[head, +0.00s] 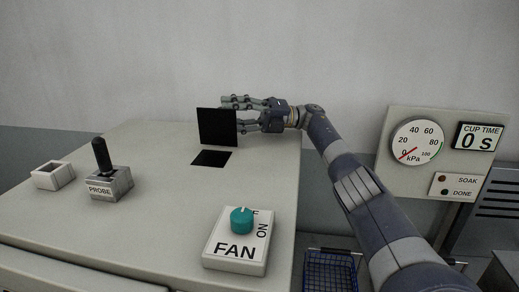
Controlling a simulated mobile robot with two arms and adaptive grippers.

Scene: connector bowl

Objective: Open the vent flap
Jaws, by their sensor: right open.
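The vent flap (216,128) is a black square plate standing upright on the grey cabinet top (145,160). A black square opening (211,158) shows in the top just in front of it. My right gripper (235,112) is at the flap's upper right side, with its fingers open and pointing left. The flap hides part of the fingers, so they are at least partly behind it. I cannot tell whether they touch it. My left gripper is not in view.
A FAN switch box (235,252) with a teal knob (242,220) sits at the front right. A PROBE block (110,186) with a black handle and a small white open box (53,175) stand at left. A gauge panel (443,150) and blue basket (330,270) are at right.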

